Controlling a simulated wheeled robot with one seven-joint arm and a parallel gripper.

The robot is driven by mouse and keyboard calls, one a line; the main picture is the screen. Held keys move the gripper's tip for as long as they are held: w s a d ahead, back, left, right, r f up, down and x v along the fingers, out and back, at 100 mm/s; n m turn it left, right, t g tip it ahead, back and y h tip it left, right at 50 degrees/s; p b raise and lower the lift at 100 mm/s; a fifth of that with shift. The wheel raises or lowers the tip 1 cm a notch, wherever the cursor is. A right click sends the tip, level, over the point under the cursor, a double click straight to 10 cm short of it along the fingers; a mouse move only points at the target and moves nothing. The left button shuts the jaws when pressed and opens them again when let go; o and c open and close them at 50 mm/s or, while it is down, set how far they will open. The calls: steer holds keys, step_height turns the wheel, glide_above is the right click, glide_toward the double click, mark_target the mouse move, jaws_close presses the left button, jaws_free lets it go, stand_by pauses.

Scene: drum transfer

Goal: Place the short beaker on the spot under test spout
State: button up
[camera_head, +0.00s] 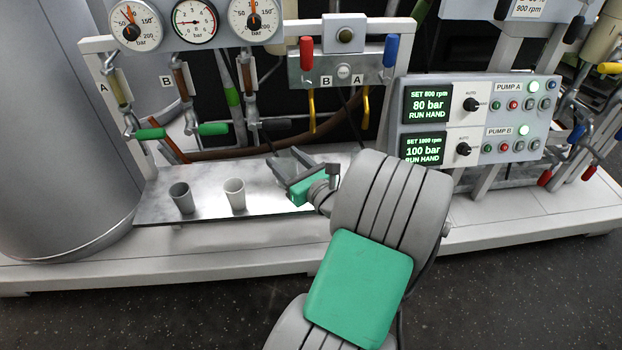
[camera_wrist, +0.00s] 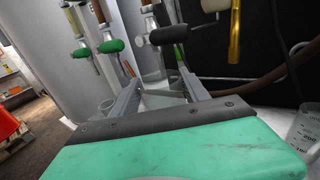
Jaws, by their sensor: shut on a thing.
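Two small grey beakers stand upright on the metal shelf, a left one (camera_head: 182,197) and a right one (camera_head: 234,194). Both are below and in front of the sampling valves with green handles (camera_head: 150,134), whose pipes carry labels A and B. My gripper (camera_head: 285,163) is right of both beakers, low over the shelf. In the wrist view its fingers (camera_wrist: 166,92) are apart, with a pale beaker-like thing (camera_wrist: 164,99) between them. I take it as the short beaker, largely hidden by the fingers. The exact test spot cannot be made out.
A clear graduated beaker (camera_wrist: 306,130) shows at the right edge of the wrist view. Hanging valve handles and yellow levers (camera_head: 311,110) are above and behind my gripper. A large grey drum (camera_head: 60,130) stands left. The shelf (camera_head: 150,206) has bare metal around the beakers.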

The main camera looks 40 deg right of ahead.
steer(key=s+d+f+m+h, duration=0.2)
steer(key=s+d+f+h, duration=0.1)
steer(key=s+d, duration=0.15)
steer(key=shift+w+d+f+b, duration=1.3)
steer(key=shift+w+d+f, duration=0.45)
steer(key=shift+f, duration=0.3)
steer(key=shift+w+d+f+b, duration=1.3)
steer(key=shift+w+d+f, duration=0.2)
steer(key=shift+w+f, duration=0.5)
steer(key=shift+w+d+f+b, duration=1.3)
steer(key=shift+w+d+f, duration=0.4)
steer(key=shift+f, duration=0.45)
steer(key=shift+f, duration=0.2)
steer(key=o, duration=1.3)
steer(key=shift+r, duration=0.1)
steer(key=shift+o, duration=0.2)
